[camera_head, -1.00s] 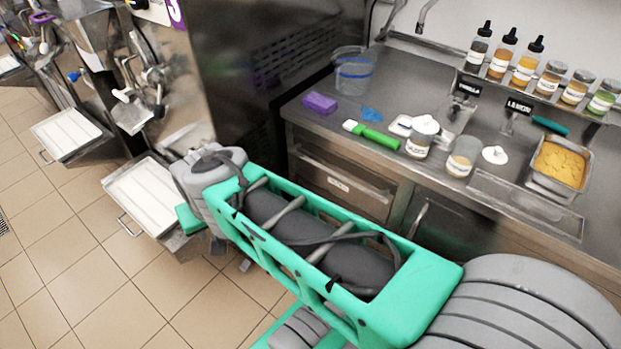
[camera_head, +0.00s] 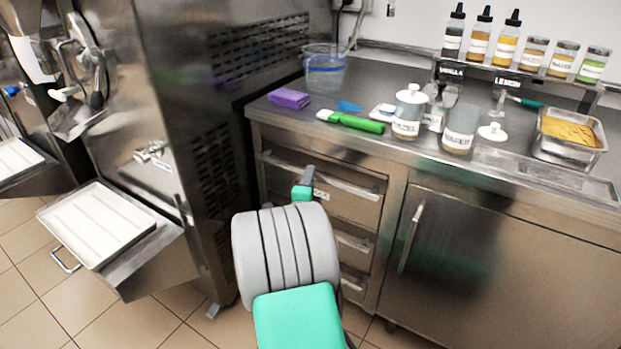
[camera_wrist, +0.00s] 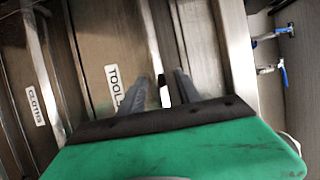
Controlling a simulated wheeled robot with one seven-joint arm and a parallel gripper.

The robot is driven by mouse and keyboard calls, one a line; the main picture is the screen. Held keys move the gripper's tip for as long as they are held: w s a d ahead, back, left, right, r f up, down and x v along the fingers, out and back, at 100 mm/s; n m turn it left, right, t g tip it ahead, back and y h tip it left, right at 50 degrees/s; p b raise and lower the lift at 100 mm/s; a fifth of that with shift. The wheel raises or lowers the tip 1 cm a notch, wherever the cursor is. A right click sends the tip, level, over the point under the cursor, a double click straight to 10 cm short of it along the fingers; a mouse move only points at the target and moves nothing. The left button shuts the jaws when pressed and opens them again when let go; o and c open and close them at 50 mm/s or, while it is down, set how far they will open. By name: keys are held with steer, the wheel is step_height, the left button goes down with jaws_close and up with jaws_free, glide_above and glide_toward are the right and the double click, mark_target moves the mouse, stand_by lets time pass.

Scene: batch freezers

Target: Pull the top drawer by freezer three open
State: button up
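The top drawer (camera_head: 345,204) is the upper one in the steel counter, right of the large freezer cabinet, and looks closed. Its long bar handle (camera_head: 350,188) runs across its front. In the wrist view the drawer front bears a "TOOL…" label (camera_wrist: 114,88), partly hidden by a finger. My gripper (camera_head: 303,183) is at the left part of this handle. In the wrist view my gripper (camera_wrist: 158,92) has its fingers apart, one on each side of the handle bar (camera_wrist: 150,40). Contact with the bar cannot be told.
Lower drawers (camera_head: 352,243) sit beneath, and a cupboard door (camera_head: 460,265) is to the right. The freezer cabinet (camera_head: 200,120) stands close on the left, with a white tray (camera_head: 97,225) jutting out. Bottles, tubs and a purple cloth (camera_head: 289,98) lie on the counter. Some tiled floor is clear.

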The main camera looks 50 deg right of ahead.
steer(key=x, duration=0.2)
steer(key=shift+w+d, duration=0.15)
steer(key=shift+d, duration=0.05)
jaws_close()
stand_by(1.3)
